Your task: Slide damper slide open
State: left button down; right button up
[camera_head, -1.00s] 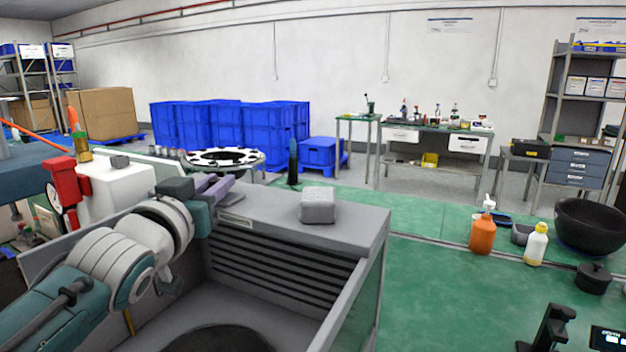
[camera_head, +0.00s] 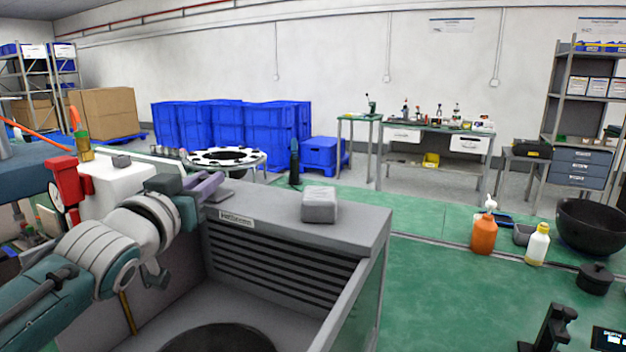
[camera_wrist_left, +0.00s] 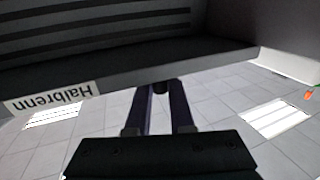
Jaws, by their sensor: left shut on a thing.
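My left gripper (camera_head: 208,184) reaches to the upper left corner of a grey louvred housing (camera_head: 345,232). In the left wrist view its two dark purple fingers (camera_wrist_left: 160,100) are closed around a small dark knob (camera_wrist_left: 160,86) at the housing's edge. I take this knob for the damper slide's handle; the slide itself cannot be made out. A white label (camera_head: 236,218) sits beside the gripper on the housing front, and it reads "Halbrenn" upside down in the left wrist view (camera_wrist_left: 52,97). My right gripper is not in view.
A grey block (camera_head: 319,204) sits on top of the housing. A red part (camera_head: 63,180) and a white box (camera_head: 110,186) stand close to my left arm. A round perforated disc (camera_head: 224,157) lies behind.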

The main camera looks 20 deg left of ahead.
pick_arm(q)
jog(key=a, duration=0.4)
jog(key=shift+w, duration=0.15)
jog(key=shift+f, duration=0.1)
jog(key=c, duration=0.8)
grip_release()
jog(key=v, duration=1)
jog(key=shift+d, duration=0.1)
